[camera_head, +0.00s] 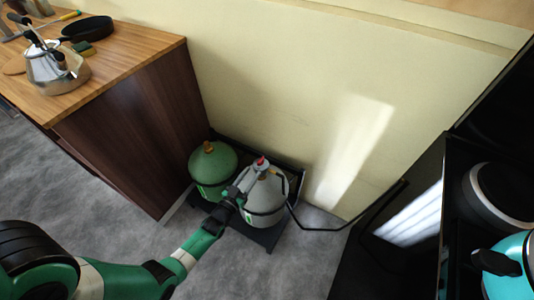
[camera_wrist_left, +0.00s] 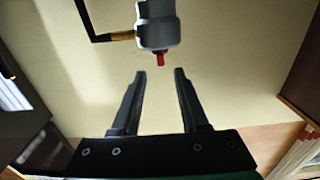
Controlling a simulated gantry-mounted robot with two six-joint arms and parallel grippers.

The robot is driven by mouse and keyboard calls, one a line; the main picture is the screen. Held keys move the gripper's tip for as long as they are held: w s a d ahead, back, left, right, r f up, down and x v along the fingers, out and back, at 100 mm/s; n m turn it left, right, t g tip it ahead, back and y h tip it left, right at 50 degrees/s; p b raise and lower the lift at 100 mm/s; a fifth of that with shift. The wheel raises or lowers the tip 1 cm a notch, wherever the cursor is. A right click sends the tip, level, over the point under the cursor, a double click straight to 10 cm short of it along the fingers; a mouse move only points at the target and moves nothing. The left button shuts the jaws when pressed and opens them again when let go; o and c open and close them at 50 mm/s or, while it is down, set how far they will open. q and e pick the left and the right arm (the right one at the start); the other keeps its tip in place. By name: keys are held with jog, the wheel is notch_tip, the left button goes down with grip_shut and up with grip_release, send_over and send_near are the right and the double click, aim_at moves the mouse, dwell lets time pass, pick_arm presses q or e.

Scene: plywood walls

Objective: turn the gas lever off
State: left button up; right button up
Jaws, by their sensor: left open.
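The red gas lever (camera_head: 261,161) sits on top of the grey gas cylinder (camera_head: 268,199) in the head view. In the left wrist view the red lever (camera_wrist_left: 160,58) sticks out from a grey regulator (camera_wrist_left: 157,25). My left gripper (camera_head: 243,182) reaches in from the lower left, in front of the grey cylinder's top, and hides part of it. In the left wrist view its two fingers (camera_wrist_left: 160,74) are apart with nothing between them. The lever shows just beyond the fingertips, in line with the gap. My right gripper is out of view.
A green cylinder (camera_head: 211,168) stands left of the grey one on a dark stand. A black hose (camera_head: 318,229) runs right from the grey cylinder. A wooden counter (camera_head: 110,70) with a kettle (camera_head: 55,70) is at left, a black stove with a turquoise pot (camera_head: 512,268) at right.

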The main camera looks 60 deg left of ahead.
aim_at(263, 157)
pick_arm(q)
jog(key=b+x, duration=0.4)
jog(key=x, duration=0.6)
jog(key=shift+a+f+b, duration=0.1)
jog(key=shift+b, duration=0.25)
jog(key=shift+w+a, duration=0.25)
jog(key=shift+w, duration=0.15)
grip_shut()
